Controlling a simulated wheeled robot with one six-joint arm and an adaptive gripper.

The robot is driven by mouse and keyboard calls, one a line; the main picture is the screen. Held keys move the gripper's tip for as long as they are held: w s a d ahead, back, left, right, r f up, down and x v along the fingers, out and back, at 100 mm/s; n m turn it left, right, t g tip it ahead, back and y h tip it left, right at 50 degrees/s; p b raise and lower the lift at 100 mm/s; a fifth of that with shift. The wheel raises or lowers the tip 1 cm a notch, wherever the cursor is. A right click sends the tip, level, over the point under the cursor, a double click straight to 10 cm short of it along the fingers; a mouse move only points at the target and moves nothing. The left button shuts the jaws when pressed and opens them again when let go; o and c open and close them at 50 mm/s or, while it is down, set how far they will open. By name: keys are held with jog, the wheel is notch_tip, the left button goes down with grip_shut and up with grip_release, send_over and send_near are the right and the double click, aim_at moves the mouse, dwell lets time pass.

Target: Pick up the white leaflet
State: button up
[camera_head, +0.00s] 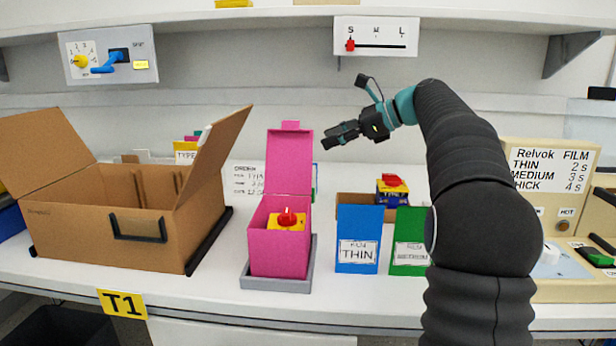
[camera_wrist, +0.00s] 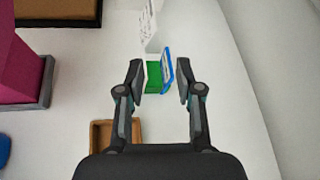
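A white sheet with black writing, headed ORDER (camera_head: 248,180), stands behind the pink box, which partly hides it. A white upright piece with dark marks (camera_wrist: 150,26), seemingly the same sheet, shows at the top of the wrist view. I cannot tell for sure whether it is the leaflet. My gripper (camera_head: 331,138) is raised above the back of the table, right of the pink lid. In the wrist view my gripper (camera_wrist: 159,78) is open, its fingers apart. A green and blue item (camera_wrist: 156,77) shows below, between the fingers; nothing is visibly held.
The open cardboard box (camera_head: 105,225) stands left. The pink box (camera_head: 280,250) with a red-knobbed yellow switch (camera_head: 287,220) sits on a grey tray. Blue THIN (camera_head: 358,225) and green (camera_head: 408,230) bins stand right. A beige machine (camera_head: 550,170) is far right; a shelf (camera_head: 250,22) runs overhead.

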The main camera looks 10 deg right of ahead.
jog(key=s+d+f+g+y, duration=0.2)
jog(key=d+f, duration=0.1)
jog(key=d, duration=0.2)
jog(key=shift+g, duration=0.3)
jog(key=shift+x, duration=7)
jog(key=shift+w+d, duration=0.1)
jog(key=shift+w, duration=0.05)
grip_shut()
